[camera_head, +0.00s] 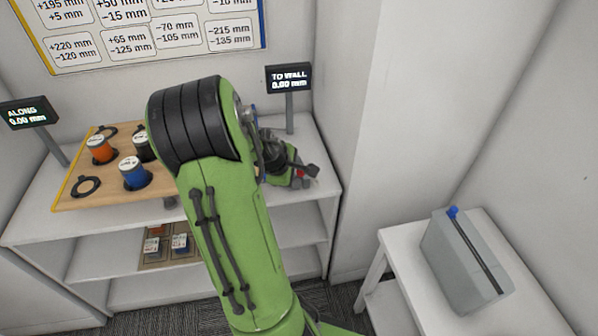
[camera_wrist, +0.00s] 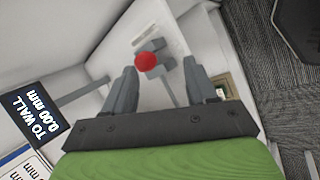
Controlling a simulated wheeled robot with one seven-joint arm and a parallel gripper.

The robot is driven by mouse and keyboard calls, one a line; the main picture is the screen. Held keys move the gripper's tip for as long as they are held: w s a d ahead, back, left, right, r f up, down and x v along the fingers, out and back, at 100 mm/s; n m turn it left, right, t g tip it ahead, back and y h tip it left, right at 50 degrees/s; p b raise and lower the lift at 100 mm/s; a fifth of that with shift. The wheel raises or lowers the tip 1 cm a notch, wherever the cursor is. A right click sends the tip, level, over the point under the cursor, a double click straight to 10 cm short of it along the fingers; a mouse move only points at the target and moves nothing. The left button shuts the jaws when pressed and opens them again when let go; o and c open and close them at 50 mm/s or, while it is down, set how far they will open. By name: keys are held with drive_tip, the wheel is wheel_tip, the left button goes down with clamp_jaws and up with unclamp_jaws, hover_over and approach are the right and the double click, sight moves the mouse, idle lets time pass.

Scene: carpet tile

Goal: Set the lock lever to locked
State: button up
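The lock lever has a round red knob (camera_wrist: 148,60) and a grey block beside it, set against a white surface in the wrist view. My gripper (camera_wrist: 160,70) is open, with its two grey fingers spread on either side of the view of the knob. The knob appears beyond the fingertips; I cannot tell how far. In the head view my gripper (camera_head: 305,173) is over the right end of the white shelf top (camera_head: 318,198), and a small spot of red shows at it. My arm hides much of the lever there, and its lock position cannot be read.
A TO WALL display (camera_head: 289,78) stands behind my gripper, an ALONG display (camera_head: 28,112) at far left. A grey case (camera_head: 460,262) is on a white table at right.

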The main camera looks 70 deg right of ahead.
drive_tip(key=p+v, duration=0.3)
drive_tip(key=v, duration=0.8)
drive_tip(key=shift+w+r, duration=0.15)
drive_tip(key=shift+w, duration=0.05)
